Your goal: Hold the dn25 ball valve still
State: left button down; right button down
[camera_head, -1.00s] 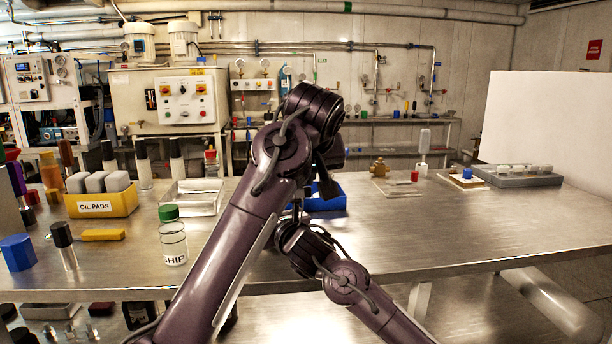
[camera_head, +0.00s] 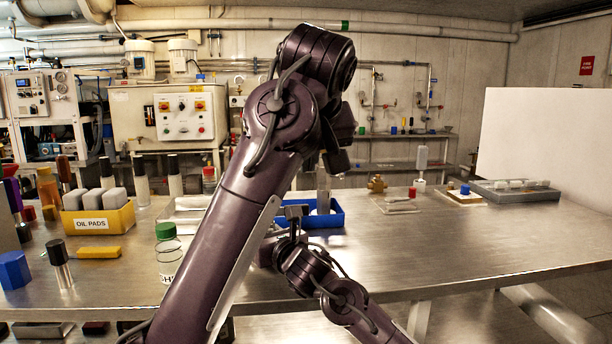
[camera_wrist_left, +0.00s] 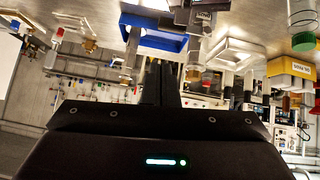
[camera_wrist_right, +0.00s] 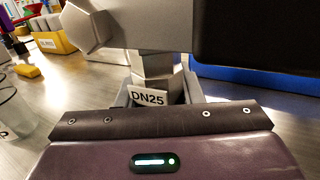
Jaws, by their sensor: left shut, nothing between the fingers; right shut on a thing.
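In the left wrist view, grey parts with a label (camera_wrist_left: 203,16) are at the top edge. My left gripper (camera_head: 337,158) is shut and empty, raised above the bench, its dark fingers (camera_wrist_left: 163,80) together and apart from the valve.
A blue tray (camera_head: 335,220) lies just behind the valve. A green-capped jar (camera_head: 167,250) and a yellow oil pads bin (camera_head: 128,217) stand to the left. A grey tray (camera_head: 545,196) is at the right. The front right of the steel bench (camera_head: 450,240) is clear.

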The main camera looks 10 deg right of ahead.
jog(key=c, duration=0.9)
grip_release()
pick_arm(q)
jog(key=shift+v, duration=1.15)
pick_arm(e)
jog(key=shift+s, duration=0.1)
